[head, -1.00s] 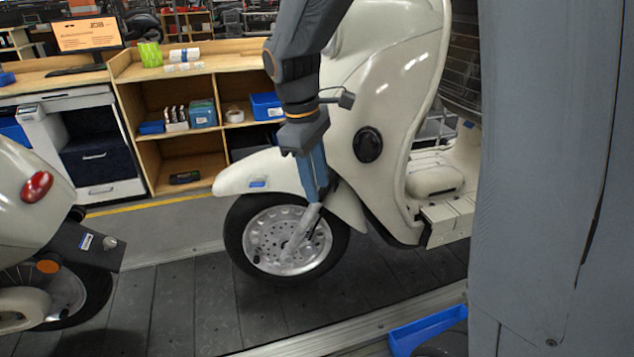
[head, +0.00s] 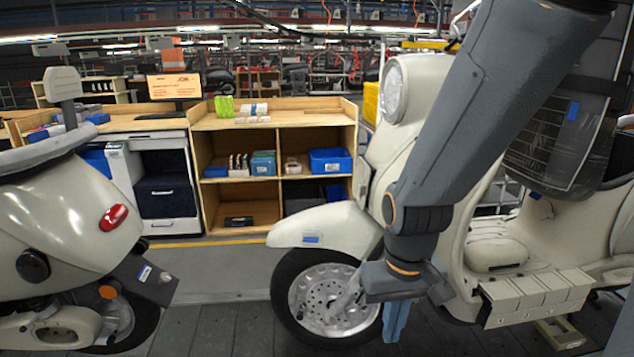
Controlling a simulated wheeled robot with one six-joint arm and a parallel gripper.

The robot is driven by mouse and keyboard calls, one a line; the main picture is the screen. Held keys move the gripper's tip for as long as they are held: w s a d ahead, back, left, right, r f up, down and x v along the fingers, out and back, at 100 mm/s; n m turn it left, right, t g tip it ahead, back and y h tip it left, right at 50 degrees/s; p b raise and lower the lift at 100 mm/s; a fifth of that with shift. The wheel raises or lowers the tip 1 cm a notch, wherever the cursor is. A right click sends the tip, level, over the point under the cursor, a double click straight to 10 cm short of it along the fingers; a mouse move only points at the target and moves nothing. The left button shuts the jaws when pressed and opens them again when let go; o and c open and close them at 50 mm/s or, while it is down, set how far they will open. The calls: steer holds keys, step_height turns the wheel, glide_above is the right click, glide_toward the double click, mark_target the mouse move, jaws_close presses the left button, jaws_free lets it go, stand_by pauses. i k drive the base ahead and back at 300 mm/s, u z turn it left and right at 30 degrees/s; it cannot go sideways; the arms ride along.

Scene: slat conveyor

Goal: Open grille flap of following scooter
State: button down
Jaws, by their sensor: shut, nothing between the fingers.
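The following scooter (head: 400,144) is cream, stands on the right and shows its round headlight, front fender (head: 335,226) and front wheel (head: 312,292). My arm crosses in front of its front shield and hides much of it. A small pale panel (head: 362,178) juts out at the shield's left edge; I cannot tell whether this is the grille flap. My gripper (head: 394,322) points down beside the front wheel, on its right, shut and empty. Its blue-grey fingers overlap the wheel's edge in the picture; I cannot tell whether they touch it.
Another cream scooter (head: 60,225) with a red tail light stands ahead on the left. The dark slat conveyor (head: 215,325) lies bare between the two. Behind are a wooden shelf (head: 275,111) with blue bins and a white cabinet (head: 163,190).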

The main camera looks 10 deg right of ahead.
mark_target(363, 172)
steer(key=k, duration=1)
steer(key=u, duration=1.3)
steer(key=i, duration=1.1)
steer(key=z, duration=1.9)
